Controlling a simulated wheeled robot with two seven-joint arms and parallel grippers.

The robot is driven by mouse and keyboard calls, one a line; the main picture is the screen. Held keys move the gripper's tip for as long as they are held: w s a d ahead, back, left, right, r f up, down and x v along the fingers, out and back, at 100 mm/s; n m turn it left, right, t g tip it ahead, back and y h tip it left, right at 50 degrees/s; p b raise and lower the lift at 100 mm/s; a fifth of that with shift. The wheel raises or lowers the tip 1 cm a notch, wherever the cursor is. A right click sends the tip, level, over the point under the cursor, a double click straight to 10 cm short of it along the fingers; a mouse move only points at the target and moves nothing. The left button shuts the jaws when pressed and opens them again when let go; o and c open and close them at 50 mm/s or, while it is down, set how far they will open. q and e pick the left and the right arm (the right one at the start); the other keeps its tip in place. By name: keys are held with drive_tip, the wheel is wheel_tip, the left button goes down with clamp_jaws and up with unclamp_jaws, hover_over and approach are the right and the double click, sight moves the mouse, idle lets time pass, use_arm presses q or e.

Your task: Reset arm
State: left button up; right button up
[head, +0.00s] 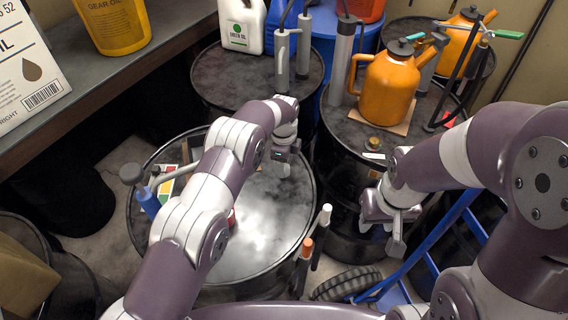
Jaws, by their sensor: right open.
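My left arm reaches from the bottom left over the near drum (262,240). Its gripper (283,160) hangs near the far rim of that drum's shiny top. The fingers are small and partly hidden, so I cannot tell their state. My right arm comes in from the right edge. Its gripper (383,230) points down beside the near drum, in front of the right drum (345,190). It is open, with nothing visible between its fingers. Neither gripper visibly holds anything.
An orange oil can (388,88) stands on the right drum near a grey hand pump (341,62). A white jug (241,25) is on the back drum (240,80). A blue hand truck (425,245) with a black wheel (345,282) stands below my right gripper. A shelf (100,85) is at left.

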use_arm(q)
wheel_tip(320, 180, up, 9)
drive_tip(key=p, duration=0.6)
use_arm(e)
wheel_tip(320, 180, up, 9)
drive_tip(key=shift+f, duration=0.15)
use_arm(q)
drive_tip(key=shift+a+r, duration=0.1)
drive_tip(key=shift+r, duration=0.05)
drive_tip(key=s+a+r+n+t, duration=0.2)
drive_tip(key=s+a+r+n, duration=1.25)
drive_tip(key=r, duration=0.25)
drive_tip(key=s+a+r+n, duration=0.2)
drive_tip(key=s+a+n, duration=0.2)
drive_tip(key=s+n, duration=0.55)
drive_tip(key=s+f+m+b, duration=0.1)
drive_tip(key=s+f+b, duration=0.1)
drive_tip(key=f+b, duration=0.4)
drive_tip(key=s+f+m+b, duration=0.1)
drive_tip(key=s+f+b, duration=0.2)
drive_tip(key=f+b, duration=0.2)
wheel_tip(320, 180, down, 3)
drive_tip(key=shift+s+d+r+m+g+b, duration=0.2)
drive_tip(key=shift+s+d+m+g+b, duration=0.1)
drive_tip(key=shift+m+b, duration=0.1)
use_arm(e)
wheel_tip(320, 180, down, 12)
